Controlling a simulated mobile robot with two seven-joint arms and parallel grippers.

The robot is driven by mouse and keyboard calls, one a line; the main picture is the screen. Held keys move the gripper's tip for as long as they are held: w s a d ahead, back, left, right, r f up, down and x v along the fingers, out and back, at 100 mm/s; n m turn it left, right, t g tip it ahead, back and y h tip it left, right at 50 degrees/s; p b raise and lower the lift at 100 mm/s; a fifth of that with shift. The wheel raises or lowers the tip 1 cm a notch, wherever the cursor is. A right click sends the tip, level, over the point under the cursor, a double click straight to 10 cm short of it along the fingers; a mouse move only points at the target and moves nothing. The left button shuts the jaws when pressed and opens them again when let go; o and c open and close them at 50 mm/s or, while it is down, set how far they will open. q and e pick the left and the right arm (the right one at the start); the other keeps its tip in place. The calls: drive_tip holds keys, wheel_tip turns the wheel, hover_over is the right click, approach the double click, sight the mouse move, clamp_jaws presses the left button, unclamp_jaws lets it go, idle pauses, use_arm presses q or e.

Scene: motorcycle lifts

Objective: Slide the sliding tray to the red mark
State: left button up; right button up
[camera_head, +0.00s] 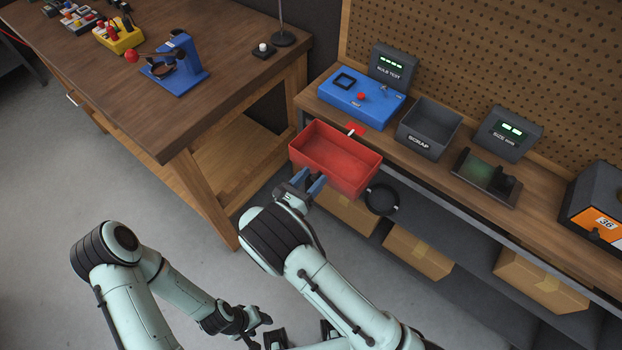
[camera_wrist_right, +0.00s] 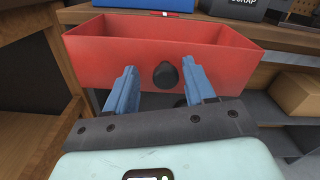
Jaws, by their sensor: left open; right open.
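The sliding tray is an open, empty red box (camera_head: 337,160) at the bench's front edge; its front wall fills the upper wrist view (camera_wrist_right: 110,62). A round black knob (camera_wrist_right: 165,75) sits on that front wall. A small red mark (camera_head: 358,129) with a white pointer beside it shows behind the tray's back rim. My right gripper (camera_head: 306,184) is open at the tray's front. In the wrist view its blue fingers (camera_wrist_right: 160,78) stand either side of the knob, without visible contact. My left gripper (camera_head: 265,328) is open and empty, low over the floor.
A blue test box (camera_head: 362,100), a grey scrap bin (camera_head: 429,128) and a dark fixture (camera_head: 486,178) stand on the bench. A black ring (camera_head: 381,199) is right of the tray. Cardboard boxes (camera_head: 418,252) sit below. A wooden table (camera_head: 140,110) stands left.

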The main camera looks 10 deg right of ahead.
use_arm(q)
drive_tip(key=shift+s+f+b, duration=0.3)
drive_tip(key=shift+f+b, duration=0.15)
drive_tip(key=shift+f, duration=0.1)
drive_tip(key=shift+s+f+b, duration=0.3)
drive_tip(key=shift+f+b, duration=0.1)
drive_tip(key=shift+f, duration=0.1)
use_arm(e)
drive_tip(key=v, duration=1.3)
drive_tip(key=shift+a, duration=0.2)
drive_tip(key=shift+s, duration=0.1)
